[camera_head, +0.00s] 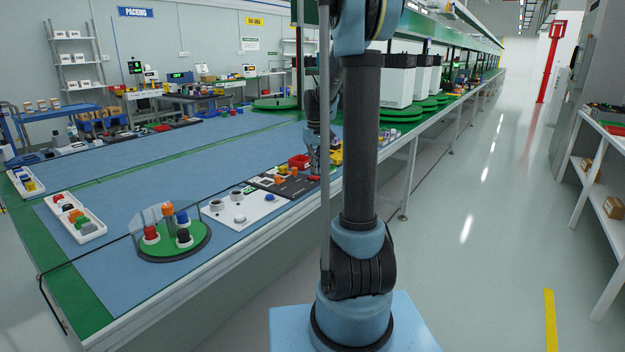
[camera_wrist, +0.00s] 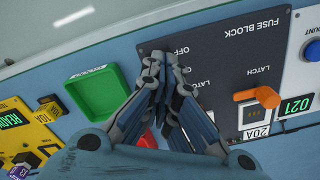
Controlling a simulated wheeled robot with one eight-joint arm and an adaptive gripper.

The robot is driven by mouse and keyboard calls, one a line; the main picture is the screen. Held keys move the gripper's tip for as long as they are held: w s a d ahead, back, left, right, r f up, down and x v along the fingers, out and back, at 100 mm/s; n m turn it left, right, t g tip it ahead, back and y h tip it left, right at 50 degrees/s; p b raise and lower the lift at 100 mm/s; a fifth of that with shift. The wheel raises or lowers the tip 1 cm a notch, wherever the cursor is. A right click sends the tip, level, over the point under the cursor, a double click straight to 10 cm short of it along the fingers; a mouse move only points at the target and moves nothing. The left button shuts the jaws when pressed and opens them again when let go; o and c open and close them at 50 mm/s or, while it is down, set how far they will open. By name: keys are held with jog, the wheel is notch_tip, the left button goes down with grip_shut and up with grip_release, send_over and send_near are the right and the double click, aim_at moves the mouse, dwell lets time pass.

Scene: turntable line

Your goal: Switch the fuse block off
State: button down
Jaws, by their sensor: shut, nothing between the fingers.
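The fuse block (camera_wrist: 215,50) is a dark grey panel, its lettering upside down in the wrist view. An orange handle (camera_wrist: 262,97) sticks up by a LATCH label at its right, above a cell marked 20A. A second latch label is partly covered by my gripper. My gripper (camera_wrist: 167,58) is shut and empty, its fingertips over the panel's left part beside the OFF lettering. Whether they touch it I cannot tell. The fingers hide what lies under them. In the head view the fuse block (camera_head: 268,183) lies on the bench near my gripper (camera_head: 316,172), partly behind my arm.
A green tray (camera_wrist: 95,93) and a yellow unit (camera_wrist: 38,130) reading READY lie left of the panel in the wrist view. A white counter panel (camera_wrist: 305,75) adjoins its right. In the head view, a round green turntable (camera_head: 172,252) with coloured pieces stands at the near bench end.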

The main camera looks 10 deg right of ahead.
aim_at(316, 177)
jog(key=shift+f, duration=1)
dwell(0.7)
jog(key=shift+r, duration=3.55)
jog(key=shift+s, duration=0.2)
jog(key=s+f+m+t, duration=0.1)
jog(key=s+f, duration=0.2)
jog(key=s, duration=1.1)
jog(key=s+f+m+t, duration=0.1)
jog(key=s+f, duration=0.1)
jog(key=s, duration=1.2)
jog(key=s+a+f, duration=0.1)
jog(key=s+f, duration=0.6)
jog(key=shift+s+m, duration=0.35)
jog(key=shift+m, duration=0.05)
jog(key=shift+f, duration=0.1)
